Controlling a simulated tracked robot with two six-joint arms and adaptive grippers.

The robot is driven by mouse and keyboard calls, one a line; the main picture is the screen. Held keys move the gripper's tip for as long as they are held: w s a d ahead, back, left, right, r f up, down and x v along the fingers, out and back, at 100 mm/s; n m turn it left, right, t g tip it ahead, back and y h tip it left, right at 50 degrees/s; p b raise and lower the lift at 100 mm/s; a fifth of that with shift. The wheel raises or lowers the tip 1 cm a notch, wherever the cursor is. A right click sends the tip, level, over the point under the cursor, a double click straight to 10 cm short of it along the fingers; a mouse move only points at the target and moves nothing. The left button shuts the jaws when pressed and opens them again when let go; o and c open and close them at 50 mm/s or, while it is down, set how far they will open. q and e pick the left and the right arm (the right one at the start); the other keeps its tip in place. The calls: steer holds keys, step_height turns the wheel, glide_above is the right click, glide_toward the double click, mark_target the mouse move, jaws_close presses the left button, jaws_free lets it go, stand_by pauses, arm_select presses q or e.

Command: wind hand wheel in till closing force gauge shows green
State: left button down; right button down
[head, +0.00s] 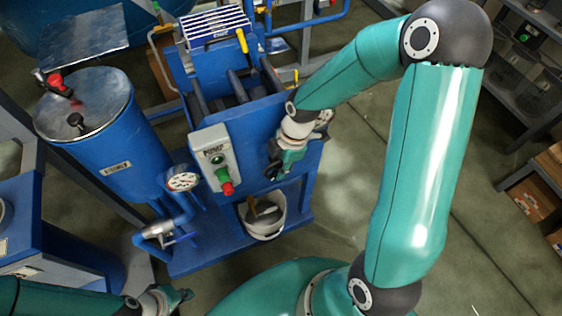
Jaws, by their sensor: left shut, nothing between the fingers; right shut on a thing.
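My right gripper (281,166) is at the front of the blue machine (262,130), right of the grey pump switch box. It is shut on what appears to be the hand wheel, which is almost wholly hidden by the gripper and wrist. A round white dial gauge (182,181) sits on the blue pipework left of the switch box. Its needle and colours are too small to read, and I cannot tell if it is the closing force gauge. My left gripper (178,297) is shut and empty at the bottom left, well away from the machine.
The grey switch box (212,158) has a green and a red button. A white bucket (264,215) stands below the machine. A blue tank (105,135) with a metal lid is at left. Shelving with boxes (535,190) is at right. Bare floor (345,195) lies right of the machine.

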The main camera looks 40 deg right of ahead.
stand_by(0.3)
steer(key=c, duration=1.2)
jaws_free()
steer(key=shift+o, duration=0.2)
steer(key=v, duration=1.2)
steer(key=shift+f, duration=0.1)
